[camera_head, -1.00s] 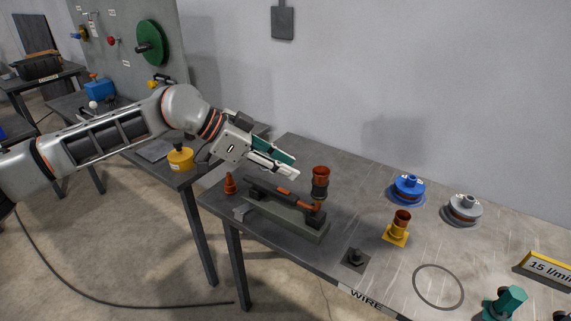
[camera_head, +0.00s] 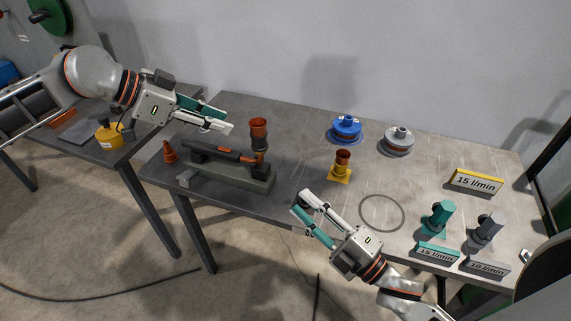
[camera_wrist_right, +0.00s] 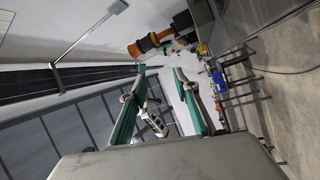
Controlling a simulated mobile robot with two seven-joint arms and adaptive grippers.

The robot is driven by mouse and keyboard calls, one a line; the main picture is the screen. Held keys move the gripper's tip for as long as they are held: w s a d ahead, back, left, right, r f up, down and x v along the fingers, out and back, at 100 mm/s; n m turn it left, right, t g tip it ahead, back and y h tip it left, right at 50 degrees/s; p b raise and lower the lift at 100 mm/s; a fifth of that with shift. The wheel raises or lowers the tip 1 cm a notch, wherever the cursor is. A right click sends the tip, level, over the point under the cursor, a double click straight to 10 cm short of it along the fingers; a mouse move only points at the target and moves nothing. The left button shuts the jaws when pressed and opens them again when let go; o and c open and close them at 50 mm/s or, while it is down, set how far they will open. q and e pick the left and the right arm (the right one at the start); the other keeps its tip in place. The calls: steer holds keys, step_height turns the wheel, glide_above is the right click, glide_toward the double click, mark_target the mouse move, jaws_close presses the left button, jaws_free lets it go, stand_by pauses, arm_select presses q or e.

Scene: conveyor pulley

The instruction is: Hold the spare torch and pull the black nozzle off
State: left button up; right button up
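The torch lies on a grey stand (camera_head: 225,178) at the table's left, with its dark handle (camera_head: 208,149) and an orange band. At its right end a black nozzle (camera_head: 260,140) stands upright, topped by an orange cup (camera_head: 258,126). The nozzle end also shows in the right wrist view (camera_wrist_right: 160,37), beyond the fingertips. My left gripper (camera_head: 229,120) is open and empty above the handle, left of the orange cup, apart from the torch. My right gripper (camera_head: 299,203) is open at the table's front edge, right of the stand.
An orange cone (camera_head: 169,152) stands left of the stand. A yellow holder with an orange cup (camera_head: 340,168) stands behind the right gripper. Blue (camera_head: 346,128) and grey (camera_head: 397,141) spools sit at the back. Teal (camera_head: 437,218) and grey (camera_head: 486,230) fixtures are at right.

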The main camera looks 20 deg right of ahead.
steer(key=w+a+r+n+g+y, duration=0.1)
steer(key=w+a+n+g+y, duration=0.3)
steer(key=n, duration=0.8)
steer(key=n+h, duration=0.2)
steer(key=n, duration=1)
glide_toward(261, 162)
steer(key=w+a+r, duration=0.2)
steer(key=w, duration=0.2)
steer(key=shift+x, duration=3.2)
steer(key=shift+s+a, duration=0.15)
jaws_close()
